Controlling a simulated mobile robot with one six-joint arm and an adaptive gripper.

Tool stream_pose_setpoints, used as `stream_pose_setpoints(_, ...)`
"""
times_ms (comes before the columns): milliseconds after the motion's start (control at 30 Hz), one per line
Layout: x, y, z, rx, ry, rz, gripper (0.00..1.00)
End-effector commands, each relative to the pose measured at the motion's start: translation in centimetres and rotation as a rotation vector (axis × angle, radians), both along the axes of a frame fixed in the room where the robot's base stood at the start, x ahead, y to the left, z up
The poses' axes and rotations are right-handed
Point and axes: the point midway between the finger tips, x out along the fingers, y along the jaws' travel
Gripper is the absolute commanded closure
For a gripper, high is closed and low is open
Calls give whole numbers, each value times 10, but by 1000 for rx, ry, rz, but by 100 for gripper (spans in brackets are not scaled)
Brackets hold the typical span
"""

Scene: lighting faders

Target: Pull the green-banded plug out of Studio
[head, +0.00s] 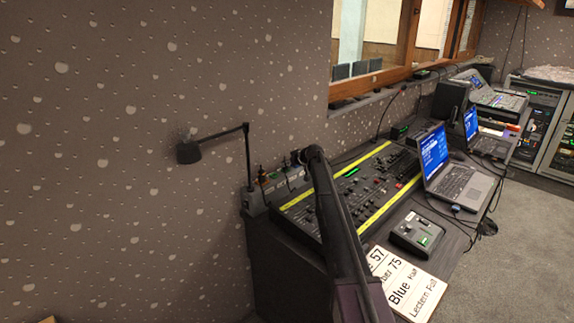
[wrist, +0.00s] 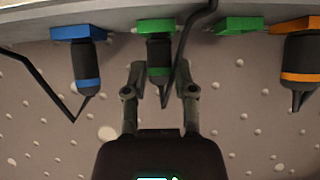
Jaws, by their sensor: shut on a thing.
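The green-banded plug (wrist: 160,50) hangs from the grey strip (wrist: 120,14) at the top of the wrist view. A blue-banded plug (wrist: 86,62) is to the left and an orange-banded plug (wrist: 301,62) to the right. No label reading Studio is legible. In the head view my arm covers most of the area around my gripper.
A bare green piece (wrist: 239,25) sits on the strip right of the held plug. In the head view, a desk lamp (head: 190,151) stands left of the fader console (head: 365,195). Laptops (head: 455,180), a small control box (head: 416,234) and a lettered card (head: 408,284) are to the right.

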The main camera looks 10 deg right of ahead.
Motion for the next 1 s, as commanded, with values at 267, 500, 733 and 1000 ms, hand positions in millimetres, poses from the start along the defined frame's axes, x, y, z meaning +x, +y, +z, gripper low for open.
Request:
stream_pose_setpoints(267, 0, 0, 7, 0, -1, -1, 100)
stream_pose_setpoints(500, 0, 0, 15, 0, 0, -1, 100)
stream_pose_setpoints(733, 0, -1, 23, 0, 0, -1, 100)
stream_pose_setpoints(1000, 0, -1, 33, 0, 0, -1, 100)
